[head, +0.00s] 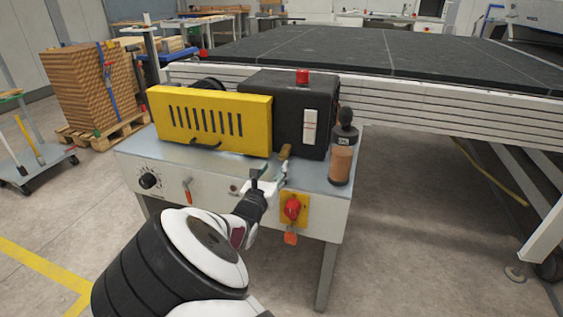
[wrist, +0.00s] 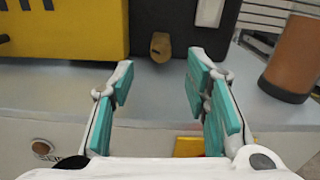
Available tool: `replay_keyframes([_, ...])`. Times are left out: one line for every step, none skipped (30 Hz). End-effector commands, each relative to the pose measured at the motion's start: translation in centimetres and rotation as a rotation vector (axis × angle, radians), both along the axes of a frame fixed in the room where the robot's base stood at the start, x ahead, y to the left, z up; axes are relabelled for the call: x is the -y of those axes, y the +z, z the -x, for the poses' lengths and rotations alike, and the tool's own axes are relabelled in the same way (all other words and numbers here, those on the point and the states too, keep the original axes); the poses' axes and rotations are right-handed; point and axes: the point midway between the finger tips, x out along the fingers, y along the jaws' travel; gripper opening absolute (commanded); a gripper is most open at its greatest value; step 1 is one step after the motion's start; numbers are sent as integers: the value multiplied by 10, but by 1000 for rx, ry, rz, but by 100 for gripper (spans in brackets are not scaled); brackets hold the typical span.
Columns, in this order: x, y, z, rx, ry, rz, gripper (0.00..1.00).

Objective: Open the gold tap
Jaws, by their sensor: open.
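The gold tap (head: 285,152) sits low on the front of the black housing (head: 263,110), just right of the yellow slotted panel (head: 205,122). In the wrist view the gold tap (wrist: 160,47) is at top centre, beyond and between the fingertips. My gripper (head: 268,180) is over the front edge of the machine's metal top, short of the tap. In the wrist view my gripper (wrist: 160,78) is open, its teal-padded fingers apart with nothing between them. No contact with the tap shows.
A brown bottle (head: 341,163) with a black top stands right of the housing; it also shows in the wrist view (wrist: 294,55). Below are a red switch on a yellow plate (head: 292,208), a small red lever (head: 188,190) and a black dial (head: 150,180). The grey metal top (head: 222,166) ahead is mostly clear.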

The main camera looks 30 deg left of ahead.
Motion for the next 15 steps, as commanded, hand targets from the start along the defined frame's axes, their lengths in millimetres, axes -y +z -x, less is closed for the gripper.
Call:
replay_keyframes([-2, -1, -11, 2, -1, -2, 43])
replay_keyframes([-3, -1, -17, 2, -2, -2, 43])
replay_keyframes([-5, -2, -25, 2, -2, -2, 43])
replay_keyframes([-6, -2, -29, 1, -1, -1, 43])
replay_keyframes([-7, -2, -34, 1, -1, -1, 43])
replay_keyframes([-9, -2, -41, 1, -1, -2, 43])
replay_keyframes([-10, -2, -45, 1, -1, -2, 43])
replay_keyframes([-11, -1, -49, 1, 0, -1, 43])
replay_keyframes([-12, -1, -53, 1, -1, -2, 43])
replay_keyframes([-13, -1, -56, 1, -1, -2, 43])
replay_keyframes([-13, -1, -59, 0, -1, -3, 43])
replay_keyframes([-14, -1, -62, 0, -1, -2, 43])
replay_keyframes([-15, -1, -64, 0, -1, -1, 43])
replay_keyframes([-15, -1, -65, 0, 0, -1, 43])
replay_keyframes([-16, 0, -67, 0, 0, -1, 43])
